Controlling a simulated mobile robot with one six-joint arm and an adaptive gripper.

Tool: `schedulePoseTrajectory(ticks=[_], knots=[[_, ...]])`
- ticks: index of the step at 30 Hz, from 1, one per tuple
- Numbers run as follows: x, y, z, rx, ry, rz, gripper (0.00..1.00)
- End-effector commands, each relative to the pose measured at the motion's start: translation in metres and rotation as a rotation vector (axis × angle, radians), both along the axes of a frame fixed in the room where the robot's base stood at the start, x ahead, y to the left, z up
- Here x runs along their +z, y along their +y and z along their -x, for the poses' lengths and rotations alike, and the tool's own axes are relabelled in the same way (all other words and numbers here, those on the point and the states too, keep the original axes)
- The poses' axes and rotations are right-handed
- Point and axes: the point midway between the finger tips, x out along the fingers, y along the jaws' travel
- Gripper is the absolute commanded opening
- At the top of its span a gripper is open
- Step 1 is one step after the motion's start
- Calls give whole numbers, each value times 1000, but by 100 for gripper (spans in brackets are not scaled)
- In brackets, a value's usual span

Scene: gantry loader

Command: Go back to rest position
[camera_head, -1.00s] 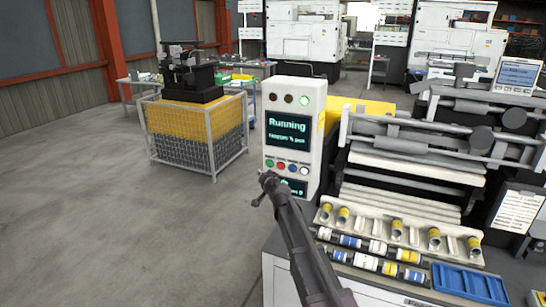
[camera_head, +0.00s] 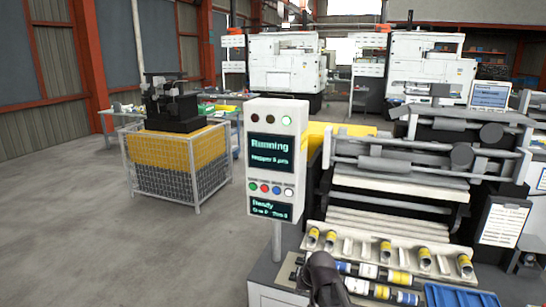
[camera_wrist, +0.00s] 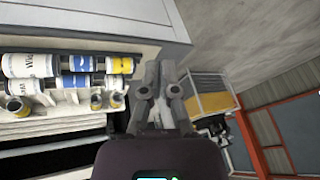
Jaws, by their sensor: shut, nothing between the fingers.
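My gripper (camera_wrist: 158,92) is shut and empty in the wrist view, its two grey fingers close together. The wrist view is turned, with the loader bench and its rolls to the left of the fingers. In the head view only a dark part of my arm (camera_head: 322,278) shows at the bottom, in front of the bench and below the control panel (camera_head: 276,160). The fingertips cannot be made out there. The panel stands on a post, reads "Running" and has a green lamp lit.
The loader machine (camera_head: 415,160) fills the right side. Rolls with yellow, blue and white bands lie on its front bench beside a blue tray (camera_head: 455,296). A wire cage bin (camera_head: 180,170) stands at the left. The floor (camera_head: 80,240) at the left is clear.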

Motion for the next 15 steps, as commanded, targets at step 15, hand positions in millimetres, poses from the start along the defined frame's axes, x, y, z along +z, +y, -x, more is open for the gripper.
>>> schedulePoseTrajectory(ticks=[15], knots=[[-39, -88, 134, -94, 372, 238, 0]])
